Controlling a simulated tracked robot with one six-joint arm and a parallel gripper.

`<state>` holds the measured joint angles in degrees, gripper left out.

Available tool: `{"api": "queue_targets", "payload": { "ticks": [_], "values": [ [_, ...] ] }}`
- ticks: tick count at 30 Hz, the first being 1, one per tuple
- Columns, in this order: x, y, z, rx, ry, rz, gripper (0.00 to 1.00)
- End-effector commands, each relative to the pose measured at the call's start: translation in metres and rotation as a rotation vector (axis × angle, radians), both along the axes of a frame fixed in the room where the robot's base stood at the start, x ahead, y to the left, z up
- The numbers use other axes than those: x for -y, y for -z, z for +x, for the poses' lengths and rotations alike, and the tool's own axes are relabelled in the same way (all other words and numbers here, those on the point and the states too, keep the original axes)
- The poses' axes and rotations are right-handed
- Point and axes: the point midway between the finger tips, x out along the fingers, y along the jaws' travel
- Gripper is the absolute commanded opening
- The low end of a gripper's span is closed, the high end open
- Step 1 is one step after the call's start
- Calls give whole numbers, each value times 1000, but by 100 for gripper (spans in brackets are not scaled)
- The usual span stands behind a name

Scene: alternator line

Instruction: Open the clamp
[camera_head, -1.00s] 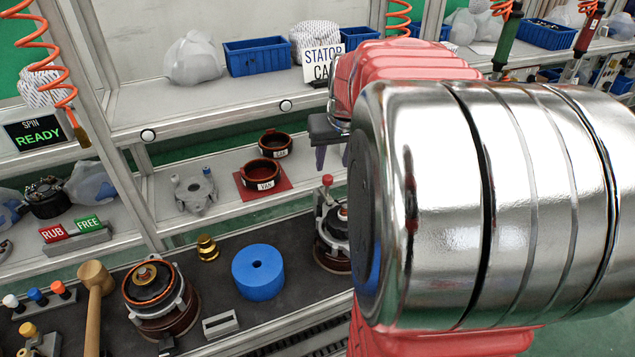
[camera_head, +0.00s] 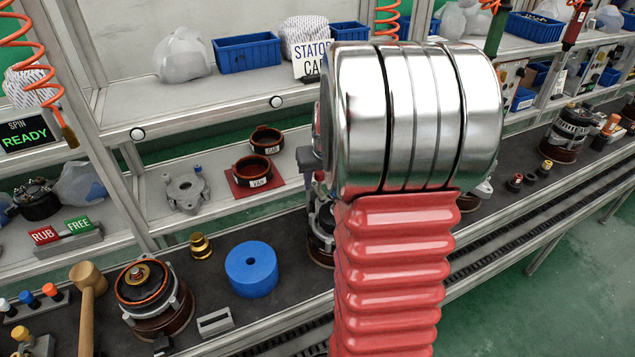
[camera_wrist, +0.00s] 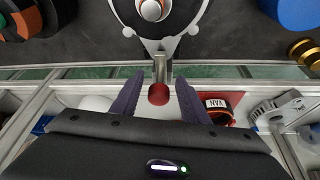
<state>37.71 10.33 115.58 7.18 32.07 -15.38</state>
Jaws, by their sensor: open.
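The clamp's red knob (camera_wrist: 158,95) shows in the wrist view, on a metal lever (camera_wrist: 161,69). The lever stands at the near edge of a round metal housing (camera_wrist: 155,37) with a white and red centre. My gripper (camera_wrist: 159,84) is open, its two dark fingers on either side of the knob with visible gaps. I cannot tell whether the knob is level with the fingertips in depth. In the head view my arm hides most of this housing and the clamp; only a sliver of the housing (camera_head: 320,222) shows beside the arm.
A blue cylinder (camera_head: 251,270), a brass part (camera_head: 200,245) and another alternator housing (camera_head: 148,290) stand on the dark bench, left of my arm. A wooden mallet (camera_head: 87,300) is farther left. Behind is a shelf with a grey bracket (camera_head: 186,192) and labelled copper rings (camera_head: 252,171).

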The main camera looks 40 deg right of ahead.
Motion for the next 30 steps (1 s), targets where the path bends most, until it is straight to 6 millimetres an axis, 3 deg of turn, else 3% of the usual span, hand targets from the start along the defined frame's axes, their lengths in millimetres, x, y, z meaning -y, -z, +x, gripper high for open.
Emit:
{"api": "queue_targets", "payload": {
  "ticks": [12,29,30],
  "values": [
    [1,7,3,0,0,0,41],
    [0,7,3,0,-1,0,2],
    [-8,7,3,0,-5,0,1]
  ]
}}
